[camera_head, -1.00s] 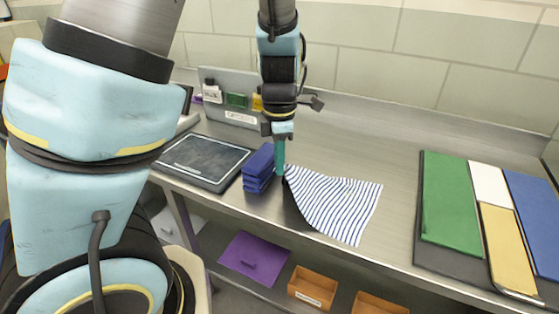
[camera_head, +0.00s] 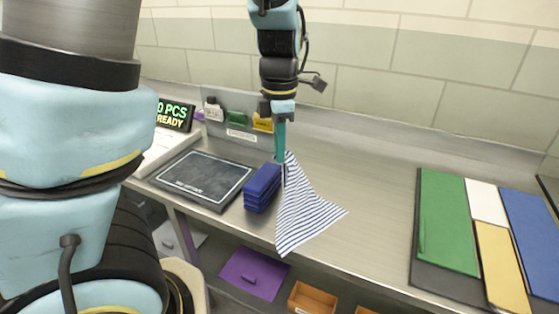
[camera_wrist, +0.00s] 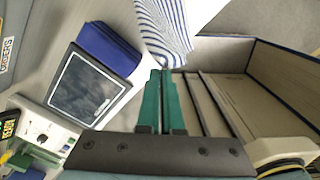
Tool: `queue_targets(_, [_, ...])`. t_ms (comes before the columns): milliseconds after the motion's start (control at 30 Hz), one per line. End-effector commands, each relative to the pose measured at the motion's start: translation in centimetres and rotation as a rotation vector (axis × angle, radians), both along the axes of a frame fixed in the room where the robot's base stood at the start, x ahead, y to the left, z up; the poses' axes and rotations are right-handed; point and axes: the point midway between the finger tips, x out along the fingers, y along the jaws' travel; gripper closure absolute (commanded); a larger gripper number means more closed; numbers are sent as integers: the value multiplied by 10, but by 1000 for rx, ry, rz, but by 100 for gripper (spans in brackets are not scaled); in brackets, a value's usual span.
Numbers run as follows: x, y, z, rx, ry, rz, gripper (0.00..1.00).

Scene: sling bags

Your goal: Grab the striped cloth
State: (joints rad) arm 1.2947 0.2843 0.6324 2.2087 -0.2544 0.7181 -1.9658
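The striped cloth (camera_head: 301,216), white with blue stripes, hangs from my gripper (camera_head: 283,158) in the head view. Its upper corner is pinched between the green fingers and its lower part spreads down and to the right over the bench. In the wrist view the cloth (camera_wrist: 165,28) reaches the fingertips of my gripper (camera_wrist: 166,72), which are close together. I cannot tell how much of the cloth still touches the bench.
Folded blue bags (camera_head: 262,187) are stacked just left of the cloth. A dark scale (camera_head: 203,181) stands further left. A board with green (camera_head: 447,220), white, yellow and blue pieces lies at the right. Bench between is clear. Orange bins (camera_head: 311,297) sit below.

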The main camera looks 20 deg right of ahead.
Motion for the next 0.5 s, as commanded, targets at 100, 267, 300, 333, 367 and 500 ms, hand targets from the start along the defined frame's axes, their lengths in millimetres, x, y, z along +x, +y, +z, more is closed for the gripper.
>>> queue_targets(100, [1, -1, 21, -6, -2, -2, 100])
queue_targets(267, [1, -1, 59, -6, -3, -2, 100])
queue_targets(300, [1, -1, 67, -6, -3, 0, 100])
queue_targets(333, [1, -1, 73, -5, -3, -1, 100])
queue_targets(367, [1, -1, 77, -5, -3, -2, 100])
queue_targets(500, [0, 0, 88, -1, 0, 0, 100])
